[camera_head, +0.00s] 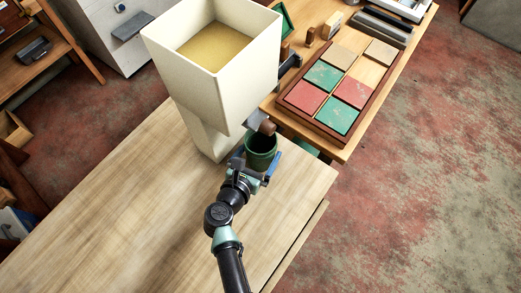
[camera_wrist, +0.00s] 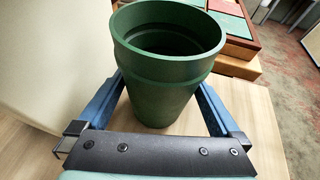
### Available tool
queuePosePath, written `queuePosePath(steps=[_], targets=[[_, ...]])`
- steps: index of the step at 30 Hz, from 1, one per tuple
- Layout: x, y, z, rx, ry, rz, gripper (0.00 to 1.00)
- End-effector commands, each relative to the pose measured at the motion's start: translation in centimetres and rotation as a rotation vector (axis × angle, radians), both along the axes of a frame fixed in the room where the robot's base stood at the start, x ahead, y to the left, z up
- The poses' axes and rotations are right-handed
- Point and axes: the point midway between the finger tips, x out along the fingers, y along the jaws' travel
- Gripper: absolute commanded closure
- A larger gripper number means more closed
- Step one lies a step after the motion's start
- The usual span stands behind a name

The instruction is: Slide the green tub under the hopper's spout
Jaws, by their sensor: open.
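The green tub (camera_head: 262,152) stands upright on the wooden bench, just below and in front of the hopper's spout (camera_head: 261,125), which ends in a brown piece. I cannot tell whether the tub's mouth is directly beneath the spout. The cream hopper (camera_head: 228,90) holds yellowish material. My gripper (camera_head: 257,163) is open, with its blue fingers on either side of the tub. In the wrist view the tub (camera_wrist: 165,75) looks empty and stands between the fingers (camera_wrist: 160,95). I cannot tell whether they touch it.
The bench top (camera_head: 120,190) is clear to the left and front. Its right edge lies close to the tub. Behind stands another table with a framed tray (camera_head: 285,105) of coloured tiles. The hopper's cream body (camera_wrist: 50,60) is close on the left in the wrist view.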

Motion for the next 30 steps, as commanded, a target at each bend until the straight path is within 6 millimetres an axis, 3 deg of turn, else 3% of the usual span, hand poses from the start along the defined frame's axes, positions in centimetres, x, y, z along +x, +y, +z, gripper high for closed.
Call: queuePosePath(steps=[12, 27, 30], targets=[[0.49, -0.23, -0.23, 0.0, 0.001, 0.0, 0.02], [0.46, -0.22, -0.24, 0.0, 0.001, 0.0, 0.92], [0.46, -0.21, -0.24, 0.0, 0.001, 0.0, 1.0]])
